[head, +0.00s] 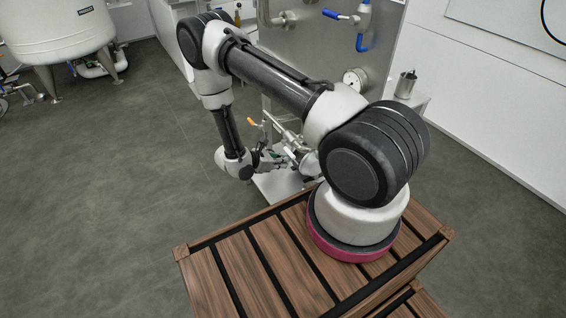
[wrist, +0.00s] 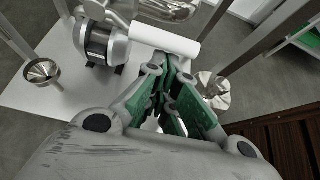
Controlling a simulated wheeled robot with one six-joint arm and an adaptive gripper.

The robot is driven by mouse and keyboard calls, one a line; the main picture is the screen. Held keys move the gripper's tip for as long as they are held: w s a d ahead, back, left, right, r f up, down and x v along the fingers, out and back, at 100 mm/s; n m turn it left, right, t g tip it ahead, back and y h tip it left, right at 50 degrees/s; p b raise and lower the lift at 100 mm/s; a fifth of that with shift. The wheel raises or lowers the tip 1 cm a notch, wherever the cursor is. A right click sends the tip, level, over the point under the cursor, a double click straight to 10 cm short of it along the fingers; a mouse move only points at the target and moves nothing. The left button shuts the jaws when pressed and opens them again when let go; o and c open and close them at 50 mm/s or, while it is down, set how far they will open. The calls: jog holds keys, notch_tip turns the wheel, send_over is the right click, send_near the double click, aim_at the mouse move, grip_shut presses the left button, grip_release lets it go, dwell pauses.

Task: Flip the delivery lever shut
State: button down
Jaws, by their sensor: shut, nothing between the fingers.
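My gripper (wrist: 172,62) shows in the wrist view with its green-padded fingers together and nothing between them. In the head view my gripper (head: 284,160) is low beside the metal pipework in front of the steel panel. An orange-tipped lever (head: 252,121) stands near it, slightly up and to the left. No label shows which one is the delivery lever. In the wrist view, a white cylinder (wrist: 163,40) lies just beyond the fingertips; I cannot tell whether they touch.
A motor or pump (wrist: 100,45) sits on the white base plate (wrist: 35,88), left of my fingers. Steel legs with round feet (wrist: 42,70) stand around it. A pressure gauge (head: 354,79) is on the steel panel (head: 318,55). Open floor (head: 110,190) lies left.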

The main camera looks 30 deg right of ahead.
jog(key=shift+r+g, duration=0.3)
jog(key=shift+r, duration=0.05)
jog(key=w+r+n+g+h, duration=0.3)
jog(key=w+r+n+g, duration=0.2)
jog(key=r+n+g, duration=0.2)
jog(key=shift+w+r+n, duration=0.15)
jog(key=shift+r+n, duration=0.9)
jog(key=shift+n, duration=0.25)
jog(key=shift+w+a, duration=0.1)
dwell(0.6)
jog(key=a, duration=0.9)
jog(key=shift+w+a, duration=0.2)
jog(key=shift+w, duration=0.15)
